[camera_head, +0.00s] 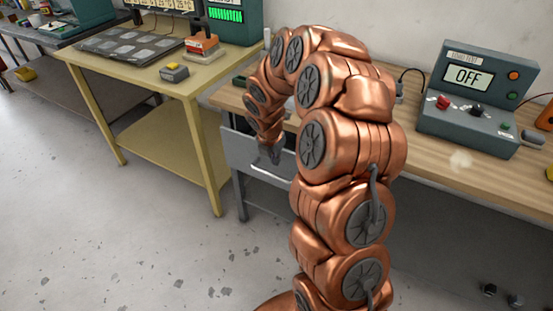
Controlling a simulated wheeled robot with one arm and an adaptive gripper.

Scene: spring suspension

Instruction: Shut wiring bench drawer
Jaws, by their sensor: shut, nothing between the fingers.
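The grey drawer (240,150) is under the left end of the wooden-topped bench (450,172). Its front carries a pale bar handle (268,177) along the lower part. The drawer front seems to stand out a little from under the bench top; how far is hard to tell because my copper arm covers its right side. My gripper (271,156) points down at the drawer front, just above the handle. It is shut and empty. I cannot tell whether it touches the drawer.
A grey test box (468,92) reading OFF stands on the bench at right. A yellow table (125,88) with a lower shelf stands close to the drawer's left. Grey floor (110,235) is open in front. Small dark parts (490,290) lie under the bench.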

